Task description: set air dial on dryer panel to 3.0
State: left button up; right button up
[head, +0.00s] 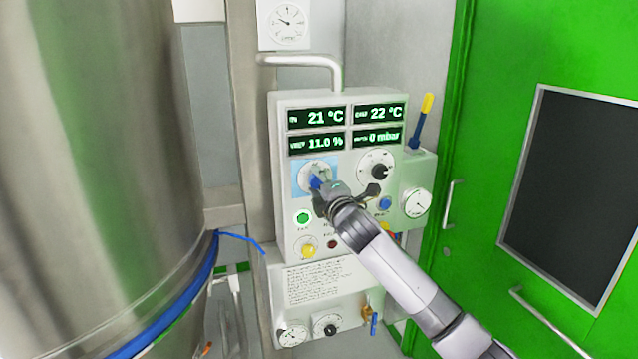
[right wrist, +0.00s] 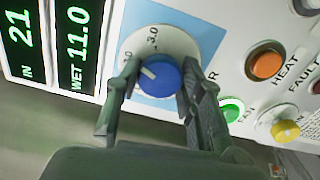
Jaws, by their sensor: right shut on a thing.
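The air dial's blue knob (head: 315,182) sits on a light blue patch of the dryer panel (head: 280,215), below the green displays. In the right wrist view the blue knob (right wrist: 158,78) has a short white pointer line toward the picture's left. Its white scale plate (right wrist: 172,42) shows "3.0" at the top; the pointer is turned away from that mark. My right gripper (head: 322,190) is at the knob. In the right wrist view my right gripper (right wrist: 160,72) has one finger on each side of the knob, shut on it. My left gripper is not in view.
A second dial with a black knob (head: 379,171) is right of the air dial. A green button (head: 303,217), a yellow knob (head: 308,250) and an orange button (right wrist: 266,62) are close by. A steel vessel (head: 100,150) fills the left; a green door (head: 480,190) stands right.

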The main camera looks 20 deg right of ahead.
jog(key=m, duration=0.3)
jog(key=shift+m, duration=0.3)
jog(key=shift+f+m, duration=0.1)
jog(key=shift+m, duration=1.8)
jog(key=o, duration=1.1)
jog(key=shift+o, duration=0.2)
jog(key=s, duration=1.2)
jog(key=shift+d, duration=0.25)
